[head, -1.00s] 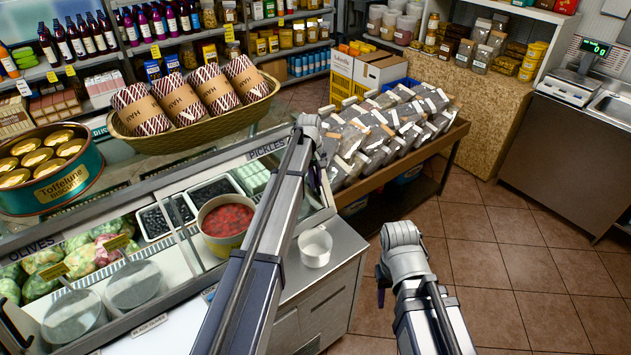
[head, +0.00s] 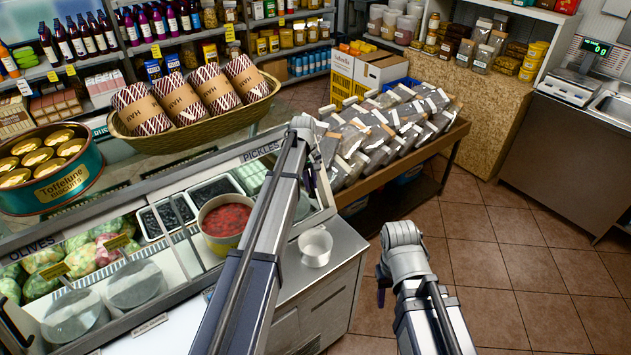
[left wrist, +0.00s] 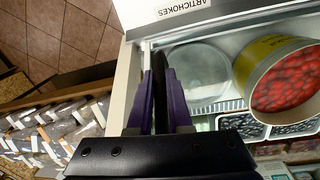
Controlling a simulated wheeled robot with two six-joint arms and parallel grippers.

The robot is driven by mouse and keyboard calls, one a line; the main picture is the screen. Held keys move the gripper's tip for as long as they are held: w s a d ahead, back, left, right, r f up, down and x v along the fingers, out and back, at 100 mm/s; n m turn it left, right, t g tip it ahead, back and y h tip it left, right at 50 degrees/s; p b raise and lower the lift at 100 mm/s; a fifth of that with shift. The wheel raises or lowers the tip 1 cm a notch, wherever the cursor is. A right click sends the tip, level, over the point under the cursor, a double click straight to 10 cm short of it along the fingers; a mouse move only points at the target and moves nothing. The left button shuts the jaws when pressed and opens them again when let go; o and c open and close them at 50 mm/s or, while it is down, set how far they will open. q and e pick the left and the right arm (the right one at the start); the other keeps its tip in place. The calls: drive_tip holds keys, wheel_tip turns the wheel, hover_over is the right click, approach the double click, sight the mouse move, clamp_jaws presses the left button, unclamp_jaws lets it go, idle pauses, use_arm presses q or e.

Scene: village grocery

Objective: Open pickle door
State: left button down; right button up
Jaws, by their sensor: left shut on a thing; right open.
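The counter case has a PICKLES label (head: 262,150) along its upper edge, beside my left arm. I take the labelled glass-topped panel to be the pickle door (head: 225,164). My left gripper (left wrist: 162,98) has purple fingers shut on a narrow dark bar, apparently the door's handle (left wrist: 160,72). My right gripper (head: 381,288) hangs open and empty over the floor, right of the case.
A red-filled tub (head: 226,220) and black trays (head: 212,187) sit in the case. A wooden rack of packets (head: 390,130) stands behind my left gripper. The tiled floor at right is clear.

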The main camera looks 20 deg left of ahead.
use_arm(q)
hover_over(216, 248)
drive_tip(key=c, duration=0.8)
unclamp_jaws()
drive_tip(key=shift+c, duration=0.2)
wheel_tip(216, 248, up, 8)
drive_tip(key=p, duration=0.8)
drive_tip(key=shift+s+a, duration=0.25)
drive_tip(key=shift+a, duration=0.05)
drive_tip(key=shift+f, duration=0.15)
drive_tip(key=w+d+f+m+b, duration=0.1)
drive_tip(key=d+f+m+b, duration=0.15)
drive_tip(key=d, duration=0.85)
drive_tip(key=d+f+m+b, duration=0.2)
drive_tip(key=d+m, duration=0.2)
drive_tip(key=d, duration=0.7)
drive_tip(key=s+d+f+m+y+b, duration=0.1)
drive_tip(key=s+d+m, duration=0.1)
drive_tip(key=d, duration=0.7)
drive_tip(key=s+d+f+m+y+b, duration=0.1)
drive_tip(key=s+d+f+m+b, duration=0.1)
drive_tip(key=s+d, duration=0.3)
drive_tip(key=d+m, duration=0.1)
drive_tip(key=d, duration=0.3)
drive_tip(key=shift+m+g, duration=0.35)
drive_tip(key=shift+g, duration=0.05)
